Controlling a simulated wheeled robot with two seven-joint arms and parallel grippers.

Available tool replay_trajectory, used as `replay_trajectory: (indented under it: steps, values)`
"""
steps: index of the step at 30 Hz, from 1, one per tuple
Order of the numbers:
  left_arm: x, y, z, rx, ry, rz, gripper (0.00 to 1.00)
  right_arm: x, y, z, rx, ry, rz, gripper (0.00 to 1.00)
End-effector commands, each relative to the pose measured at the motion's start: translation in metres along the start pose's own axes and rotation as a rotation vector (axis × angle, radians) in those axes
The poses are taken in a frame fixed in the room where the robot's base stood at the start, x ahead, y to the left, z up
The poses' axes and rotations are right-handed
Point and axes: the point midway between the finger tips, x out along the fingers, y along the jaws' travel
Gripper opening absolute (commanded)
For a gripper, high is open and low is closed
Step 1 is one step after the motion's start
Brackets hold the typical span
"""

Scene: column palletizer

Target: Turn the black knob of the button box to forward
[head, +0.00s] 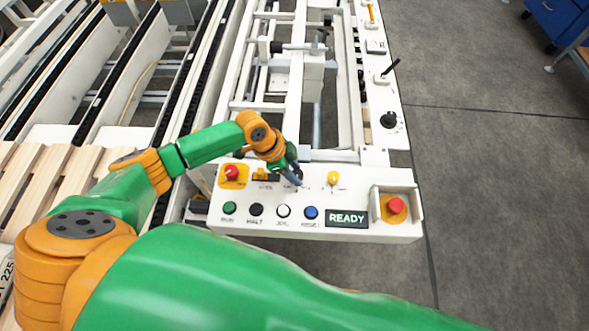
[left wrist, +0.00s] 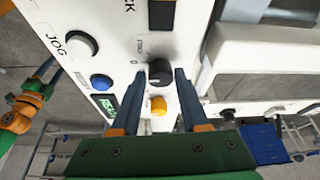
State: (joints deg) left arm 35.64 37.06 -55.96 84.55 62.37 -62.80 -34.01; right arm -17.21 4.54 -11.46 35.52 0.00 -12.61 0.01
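The white button box (head: 355,203) lies in the middle of the head view. Its black knob (left wrist: 160,72) shows in the left wrist view, between my left gripper's fingers; in the head view that gripper largely hides it. My left gripper (head: 294,176) is over the box's upper row. Its two dark fingers are apart, one on each side of the knob, with narrow gaps showing; I see no clear contact. The knob's labels are too small to read. Part of my right arm, with a dark finger (left wrist: 43,70), shows at the left edge of the wrist view; its opening is unclear.
Red stop buttons (head: 231,171) and (head: 396,205) are at both ends. Green, black, white and blue (head: 311,212) buttons line the front beside a READY display (head: 347,219).

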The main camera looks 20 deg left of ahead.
Motion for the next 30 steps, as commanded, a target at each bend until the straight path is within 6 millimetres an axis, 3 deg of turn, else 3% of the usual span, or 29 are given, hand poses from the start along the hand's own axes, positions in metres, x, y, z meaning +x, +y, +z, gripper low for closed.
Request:
replay_trajectory:
  steps: [1,4,5,17,30]
  values:
    - [0.0,0.0,0.0,0.0,0.0,0.0,0.28,0.0,0.0,0.0,0.0,0.0,0.0,0.62]
    - [0.0,0.0,0.0,0.0,0.0,0.001,0.01,0.0,0.0,0.0,0.0,0.0,0.001,0.62]
    - [0.0,0.0,0.0,0.0,0.0,0.001,0.0,0.0,0.0,0.0,0.0,0.001,0.001,0.62]
    - [0.003,-0.001,0.001,0.073,0.0,0.031,0.0,0.01,0.001,0.001,-0.001,0.001,0.001,0.62]
    - [0.005,-0.004,0.001,0.4,0.002,0.166,0.0,0.046,0.0,0.004,0.0,0.0,0.001,0.62]
